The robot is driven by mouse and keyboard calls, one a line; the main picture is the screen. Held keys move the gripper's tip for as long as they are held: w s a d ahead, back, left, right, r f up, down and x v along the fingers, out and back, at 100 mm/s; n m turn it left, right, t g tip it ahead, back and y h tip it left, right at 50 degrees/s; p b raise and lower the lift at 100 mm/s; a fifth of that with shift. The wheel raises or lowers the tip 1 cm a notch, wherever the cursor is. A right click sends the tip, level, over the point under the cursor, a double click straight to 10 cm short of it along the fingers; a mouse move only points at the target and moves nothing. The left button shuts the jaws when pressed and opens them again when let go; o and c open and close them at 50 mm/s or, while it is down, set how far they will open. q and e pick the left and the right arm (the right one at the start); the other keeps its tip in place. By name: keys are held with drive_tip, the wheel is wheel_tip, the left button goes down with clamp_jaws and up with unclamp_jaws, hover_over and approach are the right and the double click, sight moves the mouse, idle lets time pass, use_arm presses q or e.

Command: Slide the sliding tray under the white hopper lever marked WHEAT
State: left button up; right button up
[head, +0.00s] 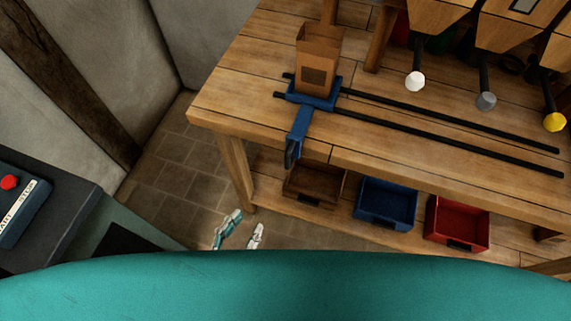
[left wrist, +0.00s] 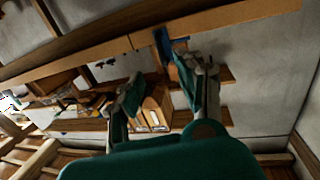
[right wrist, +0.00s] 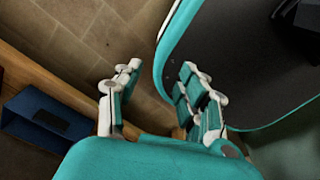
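The blue sliding tray (head: 331,101) sits at the left end of two black rails on the workbench, carrying an open brown box (head: 318,60). Its blue handle (head: 299,132) hangs over the bench's front edge and also shows in the left wrist view (left wrist: 162,46). The white hopper lever (head: 415,82) is farther right, behind the rails; no WHEAT marking is readable. My left gripper (head: 240,232) is open and empty, below and left of the handle, apart from it; its fingers also show in the left wrist view (left wrist: 160,85). My right gripper (right wrist: 158,88) is open and empty, outside the head view.
A grey lever (head: 486,101) and a yellow lever (head: 554,122) stand right of the white one. The rails (head: 450,138) are clear right of the tray. Brown, blue (head: 386,204) and red (head: 458,224) bins sit on the lower shelf. A bench leg (head: 236,170) is near my left gripper.

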use_arm(q)
drive_tip(key=r, duration=0.2)
drive_tip(key=p, duration=0.1)
approach(286, 164)
drive_tip(key=p+x, duration=0.1)
drive_tip(key=x, duration=0.8)
drive_tip(key=shift+w+d+p, duration=0.15)
drive_tip(key=shift+w+p, duration=0.15)
drive_tip(key=shift+w, duration=0.05)
drive_tip(key=shift+w+d, duration=0.25)
drive_tip(key=shift+w, duration=0.15)
use_arm(e)
drive_tip(key=shift+w+d+r, duration=0.1)
drive_tip(key=shift+d+r, duration=0.05)
drive_tip(key=shift+r, duration=0.5)
drive_tip(key=shift+w+d+r, duration=0.1)
drive_tip(key=shift+r, duration=0.5)
use_arm(q)
clamp_jaws()
use_arm(e)
drive_tip(key=shift+d, duration=0.35)
use_arm(q)
drive_tip(key=shift+f, duration=0.1)
